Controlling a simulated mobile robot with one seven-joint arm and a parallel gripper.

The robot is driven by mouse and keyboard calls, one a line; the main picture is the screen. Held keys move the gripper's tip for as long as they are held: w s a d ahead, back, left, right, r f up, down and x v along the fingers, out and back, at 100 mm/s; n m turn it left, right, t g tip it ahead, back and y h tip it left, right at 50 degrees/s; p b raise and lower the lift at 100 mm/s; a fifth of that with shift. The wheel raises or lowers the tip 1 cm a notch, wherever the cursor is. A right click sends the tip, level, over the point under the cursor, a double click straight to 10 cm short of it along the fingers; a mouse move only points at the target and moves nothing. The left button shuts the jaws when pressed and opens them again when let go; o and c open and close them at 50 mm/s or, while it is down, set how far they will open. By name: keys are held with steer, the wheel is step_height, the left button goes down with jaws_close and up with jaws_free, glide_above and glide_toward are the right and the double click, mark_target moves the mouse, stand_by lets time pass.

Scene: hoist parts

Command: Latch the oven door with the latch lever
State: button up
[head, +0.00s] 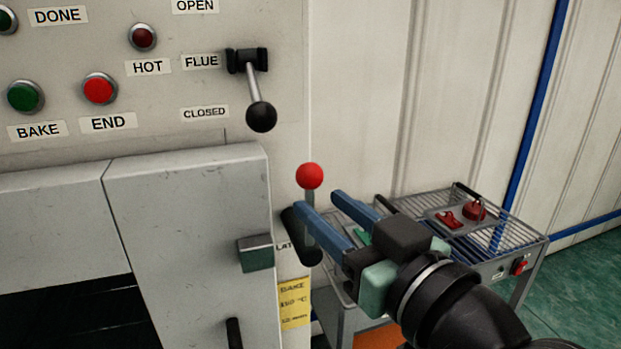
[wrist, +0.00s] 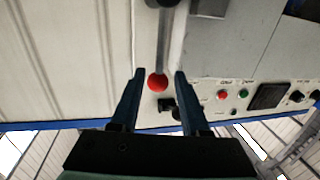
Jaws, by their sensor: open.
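The latch lever (head: 309,176) has a red ball knob on a short metal shaft and stands upright from a black pivot beside the oven door. Its label is partly hidden. The oven door (head: 190,220) is a grey panel with a grey-green block (head: 256,253) on its right edge, left of the lever pivot. My gripper (head: 318,201) is open and empty, its blue fingers close to the lever below the knob. In the wrist view, the red knob (wrist: 158,83) appears between the two fingertips (wrist: 159,71). I cannot tell whether a finger touches the lever.
The flue lever (head: 261,116) with a black knob hangs down toward CLOSED above the door. Red and green buttons (head: 98,88) are at upper left. A wire-topped cart (head: 520,235) with red parts stands at right, behind my arm. A yellow note (head: 294,303) hangs below the latch.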

mark_target(312, 191)
steer(key=p+x, duration=0.1)
steer(key=x, duration=0.3)
steer(key=shift+r, duration=0.1)
steer(key=shift+w+a, duration=0.2)
steer(key=shift+w, duration=0.15)
steer(key=c, duration=0.7)
jaws_close()
steer(key=shift+r, duration=0.2)
